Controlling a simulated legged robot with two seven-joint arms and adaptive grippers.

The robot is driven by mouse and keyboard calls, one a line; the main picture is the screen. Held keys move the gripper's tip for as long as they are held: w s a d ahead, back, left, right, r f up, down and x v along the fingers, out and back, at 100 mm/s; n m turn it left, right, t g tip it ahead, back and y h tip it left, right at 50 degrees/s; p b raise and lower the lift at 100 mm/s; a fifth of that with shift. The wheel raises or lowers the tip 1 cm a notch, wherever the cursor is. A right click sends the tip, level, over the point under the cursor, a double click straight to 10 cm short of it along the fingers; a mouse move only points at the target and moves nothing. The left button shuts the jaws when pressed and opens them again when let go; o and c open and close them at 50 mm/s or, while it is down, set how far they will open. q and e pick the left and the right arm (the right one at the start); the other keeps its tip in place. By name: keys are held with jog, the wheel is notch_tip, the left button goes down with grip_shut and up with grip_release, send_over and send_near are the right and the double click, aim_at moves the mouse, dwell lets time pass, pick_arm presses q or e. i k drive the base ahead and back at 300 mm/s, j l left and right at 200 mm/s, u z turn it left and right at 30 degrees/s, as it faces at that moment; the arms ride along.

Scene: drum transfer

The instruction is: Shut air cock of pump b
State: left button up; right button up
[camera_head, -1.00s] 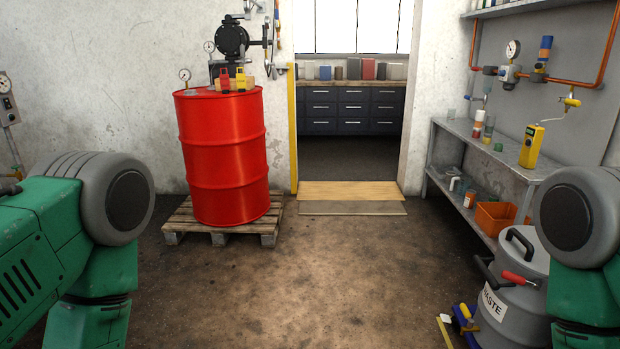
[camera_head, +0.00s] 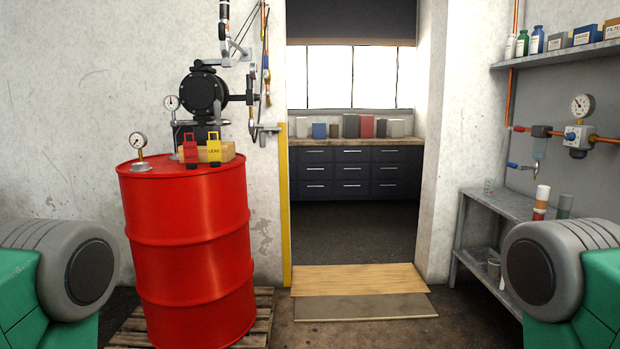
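A black pump (camera_head: 204,93) stands behind the red drum (camera_head: 190,250) at the wall, with pipework and hoses rising above it. I cannot tell whether it is pump b, and I cannot make out its air cock for certain. A pressure gauge (camera_head: 172,103) sits beside the pump and another gauge (camera_head: 138,141) stands on the drum top. My two green-and-grey arms show at the lower left and lower right edges. Neither gripper is in view.
The drum stands on a wooden pallet (camera_head: 262,320). A red tag (camera_head: 190,150), a yellow tag (camera_head: 214,149) and a box are on its top. A doorway with a low wooden ramp (camera_head: 358,279) opens in the middle. A shelf bench (camera_head: 500,205) lines the right wall, under piping with a gauge (camera_head: 582,106).

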aim_at(262, 136)
jog(key=i+j, duration=0.85)
jog(key=i, duration=0.1)
